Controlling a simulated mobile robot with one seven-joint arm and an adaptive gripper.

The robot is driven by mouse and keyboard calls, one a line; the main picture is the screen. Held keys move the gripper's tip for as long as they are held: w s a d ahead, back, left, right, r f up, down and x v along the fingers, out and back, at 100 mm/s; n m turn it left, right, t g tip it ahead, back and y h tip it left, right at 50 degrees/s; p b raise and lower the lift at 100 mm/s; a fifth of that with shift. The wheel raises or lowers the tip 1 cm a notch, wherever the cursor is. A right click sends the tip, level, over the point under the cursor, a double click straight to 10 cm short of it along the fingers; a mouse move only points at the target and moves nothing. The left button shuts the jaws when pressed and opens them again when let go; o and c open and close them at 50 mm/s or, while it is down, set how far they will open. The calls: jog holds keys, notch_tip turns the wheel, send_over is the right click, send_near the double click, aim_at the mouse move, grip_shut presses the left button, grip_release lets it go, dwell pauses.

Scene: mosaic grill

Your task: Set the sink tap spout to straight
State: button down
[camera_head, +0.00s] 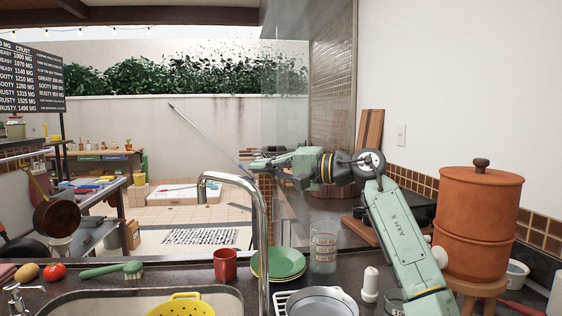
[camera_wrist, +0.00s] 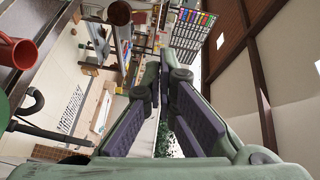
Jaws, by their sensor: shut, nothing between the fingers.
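The sink tap (camera_head: 264,240) is a tall chrome pipe at the middle front of the head view. Its spout (camera_head: 222,177) arches over to the left, and its tip hangs downward at the left end. The sink basin (camera_head: 60,303) is at the bottom left, mostly cut off by the frame. My gripper (camera_head: 255,162) is raised beyond and slightly above the top of the spout, pointing left, and appears apart from it. Its fingers are closed and empty; they also show in the wrist view (camera_wrist: 164,68).
A red cup (camera_head: 225,266), green plates (camera_head: 278,264) and a glass (camera_head: 323,252) stand behind and beside the tap. A yellow colander (camera_head: 180,305) is in the sink. A terracotta pot (camera_head: 478,225) stands right of my arm. The air left of the spout looks clear.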

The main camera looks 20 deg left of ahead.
jog(key=shift+s+a+f+p, duration=0.25)
jog(key=shift+s+a+p, duration=0.1)
jog(key=shift+s+a, duration=0.55)
jog(key=shift+s+a+f+p, duration=0.2)
jog(key=shift+s+a+p, duration=0.3)
jog(key=shift+s, duration=0.6)
jog(key=shift+s+b, duration=0.1)
jog(key=shift+b, duration=0.2)
